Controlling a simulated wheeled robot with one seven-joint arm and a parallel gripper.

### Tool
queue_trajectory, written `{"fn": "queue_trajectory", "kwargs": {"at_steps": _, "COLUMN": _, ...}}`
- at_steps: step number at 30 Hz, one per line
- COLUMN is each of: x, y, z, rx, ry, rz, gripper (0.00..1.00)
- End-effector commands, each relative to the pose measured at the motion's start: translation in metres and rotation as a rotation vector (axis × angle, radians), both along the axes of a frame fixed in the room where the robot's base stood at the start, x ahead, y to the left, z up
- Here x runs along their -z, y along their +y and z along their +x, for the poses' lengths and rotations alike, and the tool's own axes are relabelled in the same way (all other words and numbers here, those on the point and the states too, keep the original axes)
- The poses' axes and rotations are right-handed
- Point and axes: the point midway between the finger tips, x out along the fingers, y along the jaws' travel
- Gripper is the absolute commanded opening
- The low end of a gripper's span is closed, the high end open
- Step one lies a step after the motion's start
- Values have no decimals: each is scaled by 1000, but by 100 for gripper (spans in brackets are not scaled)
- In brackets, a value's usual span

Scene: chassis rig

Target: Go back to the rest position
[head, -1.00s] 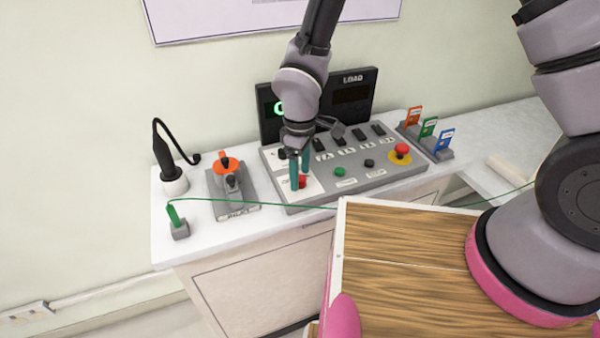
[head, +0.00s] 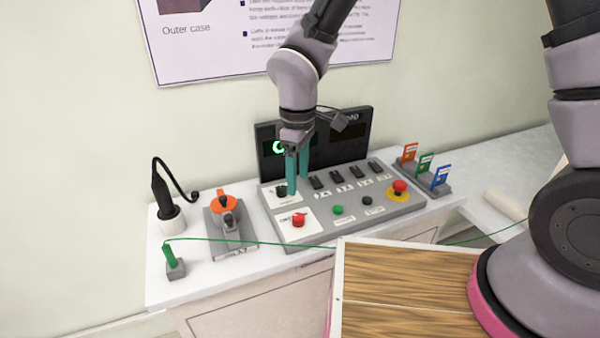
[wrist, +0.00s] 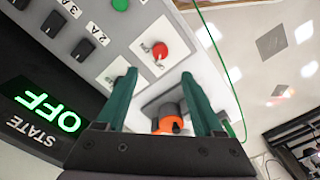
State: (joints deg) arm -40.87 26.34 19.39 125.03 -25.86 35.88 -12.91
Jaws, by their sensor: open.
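My gripper (head: 298,172) has two teal fingers, apart and empty, above the left part of the grey control panel (head: 380,210). In the wrist view the two fingers (wrist: 158,100) are spread, with nothing between their tips. A red knob (head: 298,220) on a white plate sits on the panel below and in front of the gripper; it also shows in the wrist view (wrist: 160,50). A small black knob (head: 281,191) is just beside the fingers. A display behind the panel shows green OFF text in the wrist view (wrist: 47,113).
A red emergency button (head: 399,188) is at the panel's right. Orange, green and blue tags (head: 425,165) stand beyond it. An orange-topped valve unit (head: 228,220) and a black plug (head: 165,195) are on the left. A green cable (head: 230,240) crosses the counter's front.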

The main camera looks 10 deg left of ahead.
Motion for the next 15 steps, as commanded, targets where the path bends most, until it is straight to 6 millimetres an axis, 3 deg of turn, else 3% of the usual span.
{"fn": "queue_trajectory", "kwargs": {"at_steps": 4, "x": -20, "y": -14, "z": 17, "rx": 75, "ry": -26, "rz": 13, "gripper": 69}}
{"fn": "queue_trajectory", "kwargs": {"at_steps": 7, "x": -53, "y": -41, "z": 41, "rx": 206, "ry": -65, "rz": 39, "gripper": 69}}
{"fn": "queue_trajectory", "kwargs": {"at_steps": 12, "x": -124, "y": -111, "z": 77, "rx": 519, "ry": -140, "rz": 109, "gripper": 69}}
{"fn": "queue_trajectory", "kwargs": {"at_steps": 15, "x": -161, "y": -155, "z": 85, "rx": 704, "ry": -177, "rz": 160, "gripper": 69}}
